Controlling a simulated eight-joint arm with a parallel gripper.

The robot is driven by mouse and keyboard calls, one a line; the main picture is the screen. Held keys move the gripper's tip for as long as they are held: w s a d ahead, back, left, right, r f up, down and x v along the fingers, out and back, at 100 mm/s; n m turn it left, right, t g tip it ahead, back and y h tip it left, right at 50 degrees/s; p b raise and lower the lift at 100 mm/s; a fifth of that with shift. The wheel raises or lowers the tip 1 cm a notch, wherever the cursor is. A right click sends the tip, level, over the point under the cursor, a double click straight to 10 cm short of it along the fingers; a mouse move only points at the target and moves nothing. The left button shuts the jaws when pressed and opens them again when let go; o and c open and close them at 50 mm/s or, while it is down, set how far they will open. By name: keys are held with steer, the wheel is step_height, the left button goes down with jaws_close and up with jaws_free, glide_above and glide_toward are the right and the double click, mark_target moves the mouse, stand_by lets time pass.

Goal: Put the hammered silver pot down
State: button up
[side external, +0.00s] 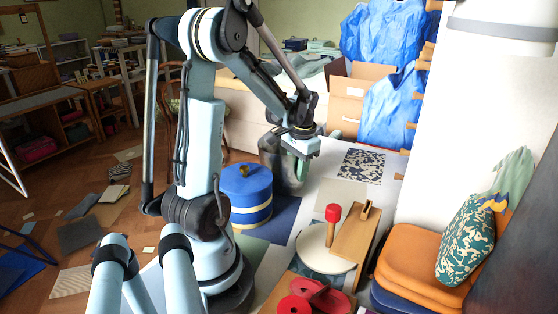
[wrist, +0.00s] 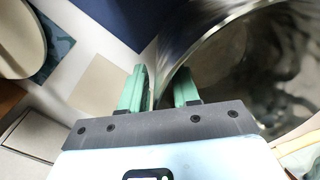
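The hammered silver pot (side external: 279,168) is in the side view beyond the blue drum, under the end of my arm. Its shiny wall and dark dented inside fill the upper right of the wrist view (wrist: 270,55). My gripper (side external: 302,165) points down at the pot's rim. In the wrist view its green fingers (wrist: 161,82) stand on either side of the pot's wall, one inside and one outside, and appear shut on it. The pot looks roughly upright. Its underside is hidden, so I cannot tell whether it touches the surface below.
A blue drum (side external: 247,192) with a gold knob stands close to the pot's left. A navy mat (side external: 277,222) lies in front. A patterned mat (side external: 362,166) lies bare at the right. A round white board (side external: 318,258), a wooden block (side external: 353,240) and red lids (side external: 313,297) are nearer.

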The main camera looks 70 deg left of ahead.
step_height(320, 180, up, 12)
steer(key=d, duration=0.1)
steer(key=w+d+f+m+t, duration=0.1)
steer(key=d+t, duration=0.1)
steer(key=d, duration=0.6)
steer(key=w+d+f+m+t, duration=0.1)
steer(key=d+m+t, duration=0.1)
steer(key=d, duration=0.6)
steer(key=w+d+f+m+t+h, duration=0.1)
steer(key=d+t, duration=0.2)
steer(key=d, duration=0.5)
steer(key=shift+w+d+f+t, duration=0.1)
steer(key=shift+d+f+t, duration=0.15)
steer(key=shift+f+t, duration=0.05)
